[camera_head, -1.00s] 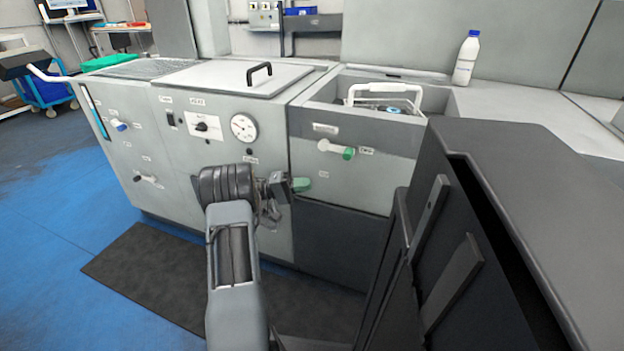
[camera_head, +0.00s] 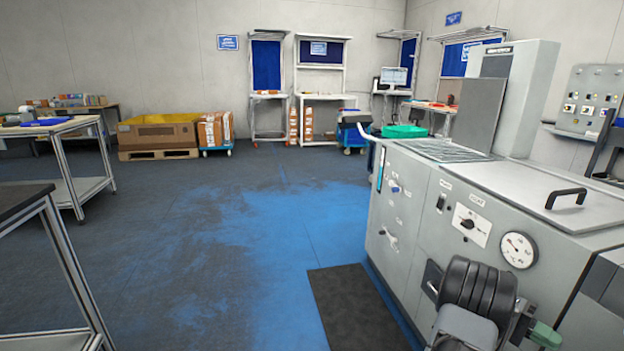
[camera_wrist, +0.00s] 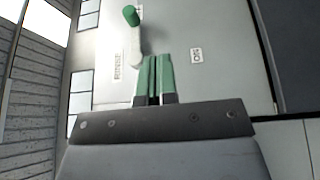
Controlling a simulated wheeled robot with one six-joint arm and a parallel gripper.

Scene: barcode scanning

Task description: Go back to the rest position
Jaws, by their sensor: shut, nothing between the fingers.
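My gripper (camera_wrist: 155,57) shows in the wrist view with its two green fingers side by side and closed, nothing between them. In the head view its green tip (camera_head: 545,336) is at the lower right edge, beside my dark wrist joint and in front of the grey machine (camera_head: 405,205). No object is held. In the wrist view a white lever with a green end (camera_wrist: 131,16) is on a light panel just beyond the fingertips. I cannot tell how far apart they are.
A round gauge (camera_head: 518,250) and a black lid handle (camera_head: 566,198) are on the machine. A dark mat (camera_head: 353,308) lies in front of it. The blue-grey floor between is clear.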

